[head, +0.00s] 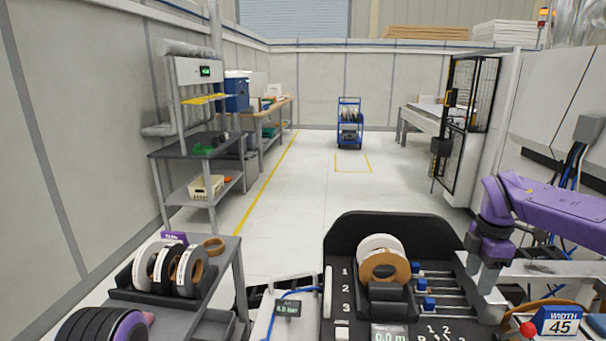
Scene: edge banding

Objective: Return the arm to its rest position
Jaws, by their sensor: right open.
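My right arm (555,205) is purple and comes in from the right edge. Its grey gripper (480,275) points down at the right side of the black machine panel (345,235), near the ends of the metal rods. The jaws are open, and I see nothing held between them. The fingertips are small and partly hard to make out. My left gripper does not show.
A white roll (381,243) and a brown roll (385,267) stand on the panel. A blue "WIDTH 45" sign (560,321) and red knob (527,329) are at lower right. A rack of rolls (125,283) stands at left.

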